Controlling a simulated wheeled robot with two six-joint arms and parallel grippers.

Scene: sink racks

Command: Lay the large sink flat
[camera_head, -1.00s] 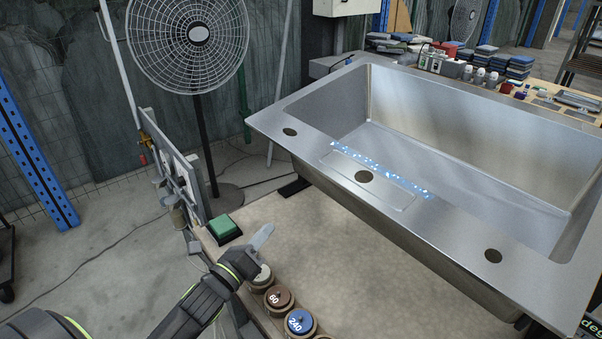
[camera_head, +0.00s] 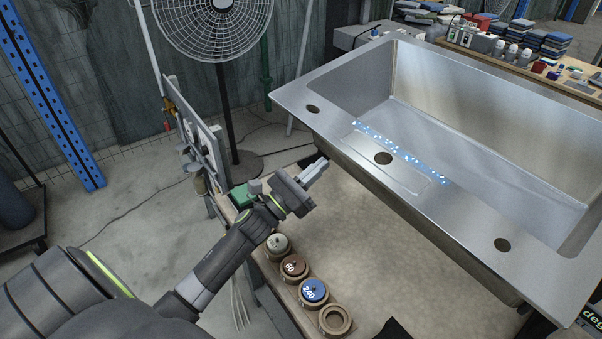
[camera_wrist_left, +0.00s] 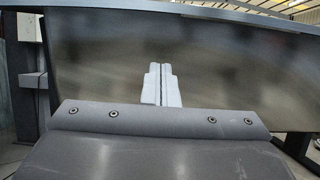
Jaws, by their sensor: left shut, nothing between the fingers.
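The large sink (camera_head: 440,195) is a steel basin with a wide rim, three round holes and a blue speckled strip. In the head view it is tilted, its open side facing up and toward me, above the bench top (camera_head: 325,235). My left gripper (camera_head: 318,168) is shut and empty, close to the outer wall below the sink's near-left rim. The left wrist view shows its fingers (camera_wrist_left: 161,85) together in front of the sink's side wall (camera_wrist_left: 235,75); I cannot tell whether they touch it. What supports the sink underneath is hidden. My right gripper is not in view.
Several round abrasive discs in holders (camera_head: 313,291) line the bench's left edge, with a green block (camera_head: 240,196) behind them. A fan (camera_head: 213,25) stands at the back left. Bottles (camera_head: 511,52) and stacked pads (camera_head: 550,45) lie behind the sink.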

